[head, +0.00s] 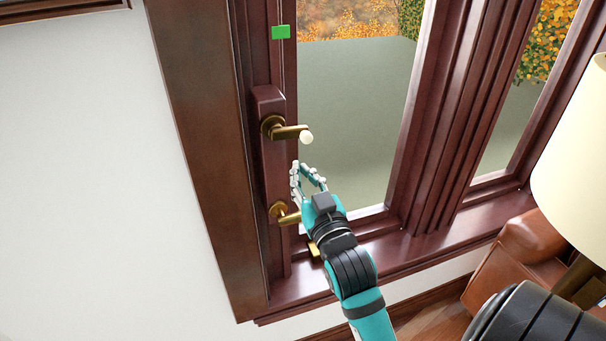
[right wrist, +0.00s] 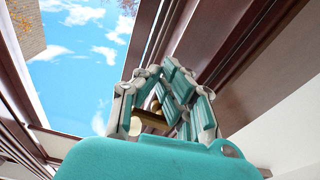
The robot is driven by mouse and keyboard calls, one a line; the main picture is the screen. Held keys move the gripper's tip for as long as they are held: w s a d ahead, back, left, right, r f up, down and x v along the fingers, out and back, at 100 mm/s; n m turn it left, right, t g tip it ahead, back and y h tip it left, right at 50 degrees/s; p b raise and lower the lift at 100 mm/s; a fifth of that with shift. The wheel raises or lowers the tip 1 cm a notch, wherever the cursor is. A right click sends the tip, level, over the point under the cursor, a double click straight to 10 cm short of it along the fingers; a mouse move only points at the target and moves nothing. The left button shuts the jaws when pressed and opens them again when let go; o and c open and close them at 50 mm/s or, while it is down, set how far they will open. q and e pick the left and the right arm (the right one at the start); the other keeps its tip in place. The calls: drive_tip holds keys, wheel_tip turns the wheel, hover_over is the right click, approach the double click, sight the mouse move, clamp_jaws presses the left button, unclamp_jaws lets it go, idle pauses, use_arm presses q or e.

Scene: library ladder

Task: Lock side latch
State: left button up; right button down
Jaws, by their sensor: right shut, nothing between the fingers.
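A dark red-brown window frame carries a side latch block (head: 272,165) with two brass levers. The upper lever (head: 285,130) points right and ends in a pale round knob (head: 306,138). The lower lever (head: 285,214) also points right, its end partly hidden by my gripper. My right gripper (head: 297,168) is shut and empty, just below the upper lever and above the lower one. In the right wrist view, its fingers (right wrist: 172,92) show with a brass lever (right wrist: 152,118) and a pale knob beside them; contact cannot be told. My left gripper is out of view.
A green tag (head: 281,32) sits on the frame above the latch. The sill (head: 400,262) runs below, with a small brass piece partly hidden by my arm. A lamp shade (head: 575,165) and brown leather seat (head: 545,240) stand at right. White wall is at left.

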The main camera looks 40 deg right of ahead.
sight(297, 215)
drive_tip(key=shift+r, duration=0.1)
idle(0.5)
drive_tip(key=a+f+g, duration=0.1)
drive_tip(key=f, duration=0.1)
drive_tip(key=s+f+g+y, duration=0.1)
drive_tip(key=f, duration=0.2)
drive_tip(key=a+f+n+g+y, duration=0.1)
drive_tip(key=f, duration=0.2)
drive_tip(key=shift+s+a, duration=0.35)
drive_tip(key=s+a+f+n+g+y, duration=0.2)
drive_tip(key=s+a+f+g, duration=0.3)
drive_tip(key=s+f, duration=0.55)
drive_tip(key=s+a+f+n+g+y, duration=0.1)
drive_tip(key=s+a+f+g, duration=0.2)
drive_tip(key=s+f+g, duration=0.65)
wheel_tip(297, 215, down, 25)
drive_tip(key=s, duration=0.2)
drive_tip(key=s+d+f, duration=0.2)
drive_tip(key=s+f, duration=1.4)
drive_tip(key=s, duration=0.1)
drive_tip(key=shift+d+f, duration=0.25)
drive_tip(key=shift+d, duration=0.1)
